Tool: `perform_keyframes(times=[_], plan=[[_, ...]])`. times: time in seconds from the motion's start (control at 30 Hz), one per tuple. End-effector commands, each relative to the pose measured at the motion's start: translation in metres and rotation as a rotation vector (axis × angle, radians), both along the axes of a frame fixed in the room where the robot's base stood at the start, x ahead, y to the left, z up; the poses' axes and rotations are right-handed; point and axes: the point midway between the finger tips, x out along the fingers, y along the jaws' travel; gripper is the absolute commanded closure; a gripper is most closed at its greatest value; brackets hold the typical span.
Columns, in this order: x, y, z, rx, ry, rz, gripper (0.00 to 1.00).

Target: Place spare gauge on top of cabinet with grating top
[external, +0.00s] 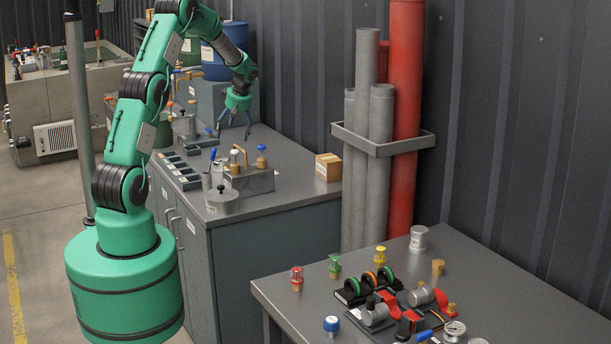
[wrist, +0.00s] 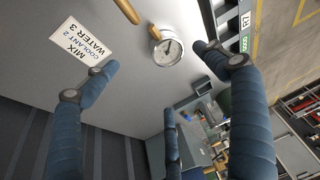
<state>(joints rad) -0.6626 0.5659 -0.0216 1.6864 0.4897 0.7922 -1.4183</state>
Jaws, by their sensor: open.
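My gripper (external: 234,133) is open and empty, pointing down above the far part of the middle grey cabinet (external: 272,200) in the external view. In the wrist view, a round gauge (wrist: 168,51) with a white dial and silver rim lies on a grey surface, ahead of and between the spread blue fingers of my gripper (wrist: 155,58). The fingers do not visibly touch it. I cannot pick out this gauge in the external view. No grating top shows clearly; a grey cabinet (external: 24,128) at the far left has a white vent panel on its side.
A printed label (wrist: 81,40) and a tan handle (wrist: 127,11) lie near the gauge. A metal block with fittings (external: 250,182) and a cardboard box (external: 328,167) stand on the middle cabinet. Upright pipes (external: 405,110) stand by the wall. The front table (external: 520,290) holds several fittings.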

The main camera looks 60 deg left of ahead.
Motion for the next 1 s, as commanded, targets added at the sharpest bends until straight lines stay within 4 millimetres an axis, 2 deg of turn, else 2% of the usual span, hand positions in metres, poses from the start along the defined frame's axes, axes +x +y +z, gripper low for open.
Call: perform_keyframes(times=[0.03, 0.27, 0.47, 0.7, 1.0], plan=[[0.003, -0.012, 0.013, 0.000, -0.003, -0.027, 0.15], [0.008, -0.079, 0.068, -0.011, -0.005, -0.185, 0.15], [0.004, -0.143, 0.114, -0.020, -0.006, -0.338, 0.15], [-0.013, -0.219, 0.161, -0.025, -0.009, -0.524, 0.15], [-0.047, -0.309, 0.206, -0.024, -0.017, -0.760, 0.15]])
